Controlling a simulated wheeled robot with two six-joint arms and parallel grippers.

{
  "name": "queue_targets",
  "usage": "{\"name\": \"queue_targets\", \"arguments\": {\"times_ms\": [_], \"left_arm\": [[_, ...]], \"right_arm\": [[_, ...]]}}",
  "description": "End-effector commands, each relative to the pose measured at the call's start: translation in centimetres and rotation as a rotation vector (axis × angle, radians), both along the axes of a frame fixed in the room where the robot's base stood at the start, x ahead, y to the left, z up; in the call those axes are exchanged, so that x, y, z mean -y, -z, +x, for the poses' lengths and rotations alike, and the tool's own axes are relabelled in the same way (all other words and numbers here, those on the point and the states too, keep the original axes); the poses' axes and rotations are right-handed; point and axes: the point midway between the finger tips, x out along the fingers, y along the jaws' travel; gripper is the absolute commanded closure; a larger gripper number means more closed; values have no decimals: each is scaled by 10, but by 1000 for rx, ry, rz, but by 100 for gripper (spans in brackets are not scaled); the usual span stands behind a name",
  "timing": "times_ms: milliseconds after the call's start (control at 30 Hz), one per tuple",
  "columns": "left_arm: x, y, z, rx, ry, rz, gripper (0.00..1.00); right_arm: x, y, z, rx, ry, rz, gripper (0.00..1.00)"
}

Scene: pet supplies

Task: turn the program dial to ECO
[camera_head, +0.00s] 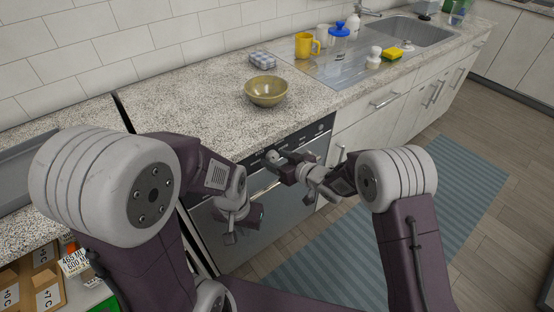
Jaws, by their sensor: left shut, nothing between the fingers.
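The dark control panel (318,130) runs along the top of the built-in appliance (282,213) under the counter. A small round grey shape that looks like the program dial (271,156) shows at the panel's left part. Its markings are too small to read. My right gripper (281,166) is at the panel, right beside this round shape. Whether its fingers touch or hold the dial cannot be told. My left gripper (230,235) is shut and empty, lower down in front of the appliance's door.
A bowl (266,91) stands on the speckled counter (200,95) above the panel. A yellow mug (305,46), a blue-lidded jar (338,38) and a sponge (391,54) are near the sink (412,32). A striped mat (440,190) lies on the floor.

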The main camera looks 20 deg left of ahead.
Motion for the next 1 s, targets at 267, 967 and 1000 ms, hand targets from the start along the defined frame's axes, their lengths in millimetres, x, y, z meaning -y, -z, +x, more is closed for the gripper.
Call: {"name": "queue_targets", "arguments": {"times_ms": [267,967,1000], "left_arm": [[0,-7,0,0,0,0,100],[0,-12,0,0,0,0,100],[0,-12,0,0,0,0,100]], "right_arm": [[29,-17,-20,-1,3,-1,41],[68,-34,-50,0,0,0,41],[67,-34,-50,0,0,0,41]]}}
